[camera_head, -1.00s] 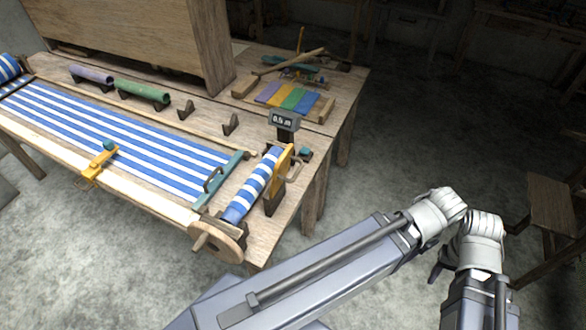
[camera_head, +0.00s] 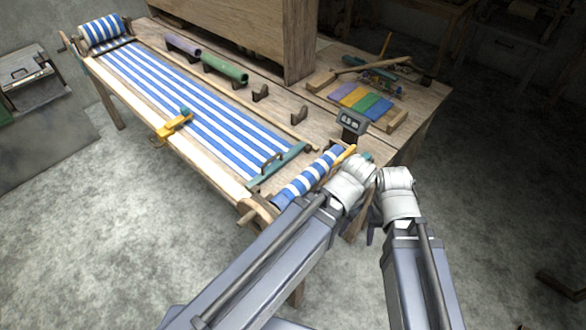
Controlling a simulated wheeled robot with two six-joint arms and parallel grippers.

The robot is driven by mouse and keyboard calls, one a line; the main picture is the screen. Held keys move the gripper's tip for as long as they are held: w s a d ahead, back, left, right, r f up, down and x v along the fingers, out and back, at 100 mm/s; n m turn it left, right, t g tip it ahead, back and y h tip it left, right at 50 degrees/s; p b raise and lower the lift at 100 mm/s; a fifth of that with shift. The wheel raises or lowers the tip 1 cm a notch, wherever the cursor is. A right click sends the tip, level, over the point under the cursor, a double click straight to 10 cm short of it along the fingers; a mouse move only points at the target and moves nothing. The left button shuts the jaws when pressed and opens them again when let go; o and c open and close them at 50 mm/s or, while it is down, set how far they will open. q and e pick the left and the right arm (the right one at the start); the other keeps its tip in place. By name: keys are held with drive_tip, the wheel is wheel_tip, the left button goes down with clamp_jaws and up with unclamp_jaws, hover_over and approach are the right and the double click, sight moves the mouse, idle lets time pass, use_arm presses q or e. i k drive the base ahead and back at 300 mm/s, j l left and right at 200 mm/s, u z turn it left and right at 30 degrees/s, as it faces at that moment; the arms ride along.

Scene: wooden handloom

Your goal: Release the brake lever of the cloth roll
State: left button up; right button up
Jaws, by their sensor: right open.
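The cloth roll (camera_head: 308,178), wrapped in blue and white stripes, lies at the loom's near right end. A yellow lever-like piece (camera_head: 346,154) shows at its far end; my arm hides most of it, and I cannot tell its setting. Of my right gripper (camera_head: 373,232), only a small dark part shows below the pale wrist joints, beside the table's near right corner. It is open, and nothing shows in it. My left gripper is out of view.
A small display (camera_head: 351,122) stands behind the roll. A teal bar (camera_head: 278,165) crosses the striped cloth (camera_head: 185,105). A yellow clamp (camera_head: 173,126) sits on the front beam. Coloured strips (camera_head: 361,101) lie at the back right.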

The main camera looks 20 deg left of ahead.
sight(71, 46)
drive_tip(key=u, duration=0.3)
drive_tip(key=k, duration=0.6)
drive_tip(key=u, duration=2.05)
drive_tip(key=i, duration=2.2)
